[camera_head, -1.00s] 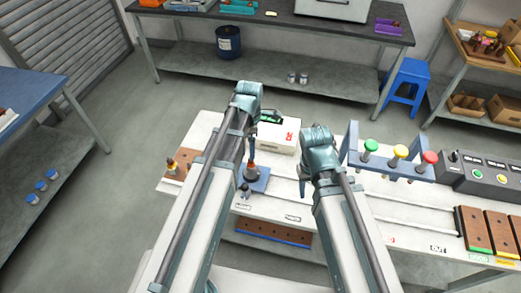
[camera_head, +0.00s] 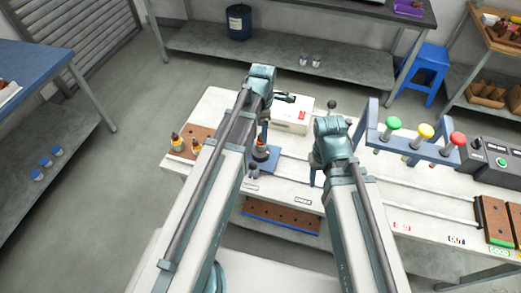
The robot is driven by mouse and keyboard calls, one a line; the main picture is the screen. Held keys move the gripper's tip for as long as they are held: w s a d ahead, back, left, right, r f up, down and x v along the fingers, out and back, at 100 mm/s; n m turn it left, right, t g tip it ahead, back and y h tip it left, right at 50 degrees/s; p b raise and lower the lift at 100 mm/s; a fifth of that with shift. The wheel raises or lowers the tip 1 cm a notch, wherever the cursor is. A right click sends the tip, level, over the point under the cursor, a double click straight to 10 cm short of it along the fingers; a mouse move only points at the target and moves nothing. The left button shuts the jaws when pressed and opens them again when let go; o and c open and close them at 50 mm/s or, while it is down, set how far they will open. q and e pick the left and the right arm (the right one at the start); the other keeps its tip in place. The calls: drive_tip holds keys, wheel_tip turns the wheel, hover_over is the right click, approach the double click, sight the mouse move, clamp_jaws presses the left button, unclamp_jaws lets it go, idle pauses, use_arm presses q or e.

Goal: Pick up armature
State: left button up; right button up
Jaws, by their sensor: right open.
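An armature (camera_head: 260,146) with a dark body and a reddish-orange top stands on a blue fixture (camera_head: 268,164) on the white workbench. Two more armatures, one at the left (camera_head: 177,143) and one beside it (camera_head: 196,146), stand on a brown board (camera_head: 200,130) at the bench's left end. My left arm reaches over the bench between the board and the fixture. Its gripper (camera_head: 264,131) hangs near the fixture, mostly hidden by the arm, so its jaws are unclear. My right gripper (camera_head: 314,175) is small in view, open, above the bench right of the fixture.
A white box (camera_head: 292,118) sits behind the fixture. A blue rack with green, yellow and red knobs (camera_head: 410,148) and a dark control panel (camera_head: 490,160) stand at the right. Brown slotted trays (camera_head: 494,218) lie at the right end. Rails run across the bench.

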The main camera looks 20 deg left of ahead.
sight(260, 136)
use_arm(q)
drive_tip(key=shift+f, duration=0.75)
use_arm(e)
drive_tip(key=shift+f, duration=0.75)
use_arm(q)
drive_tip(key=shift+b, duration=0.3)
drive_tip(key=f+b, duration=0.5)
drive_tip(key=shift+s+a+f, duration=0.15)
drive_tip(key=shift+s+a, duration=0.05)
drive_tip(key=shift+a, duration=0.05)
use_arm(e)
wheel_tip(260, 136, down, 5)
drive_tip(key=shift+f, duration=0.1)
use_arm(q)
clamp_jaws()
